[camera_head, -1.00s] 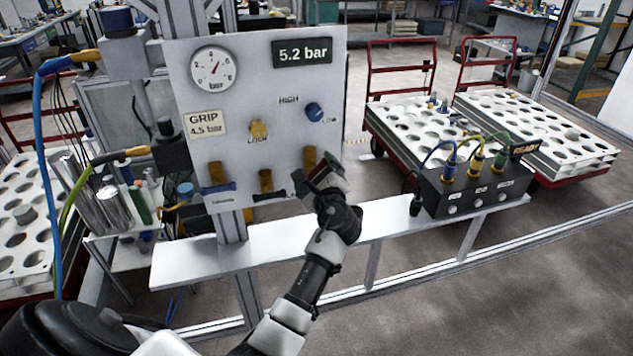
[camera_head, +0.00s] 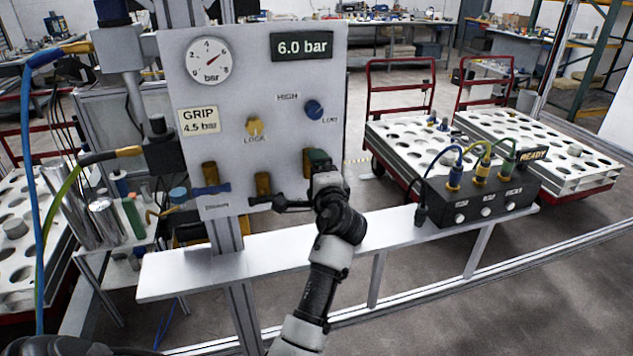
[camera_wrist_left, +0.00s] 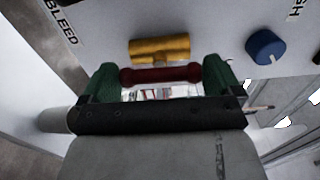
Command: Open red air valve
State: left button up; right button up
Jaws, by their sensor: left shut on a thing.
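The red valve handle (camera_wrist_left: 160,75) shows in the left wrist view, lying parallel to its brass valve body (camera_wrist_left: 160,48). My left gripper (camera_wrist_left: 160,82) is shut on this handle, with a green finger pad at each end of it. In the head view my left gripper (camera_head: 318,162) is at the lower right of the white panel (camera_head: 235,150) and hides the red handle. The digital display (camera_head: 302,46) reads 6.0 bar, and the round gauge (camera_head: 209,61) has its needle pointing up and right. My right gripper is not in view.
Left of my gripper are a valve with a black handle (camera_head: 264,187) and one with a blue handle (camera_head: 210,188). A blue knob (camera_head: 313,110) and a yellow knob (camera_head: 254,127) sit above. A black box (camera_head: 480,195) with cables stands on the shelf at right.

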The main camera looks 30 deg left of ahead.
pick_arm(q)
jog(key=shift+f+n, duration=0.1)
jog(key=shift+n, duration=0.2)
jog(key=o, duration=0.6)
jog(key=shift+c, duration=0.2)
jog(key=shift+s, duration=0.1)
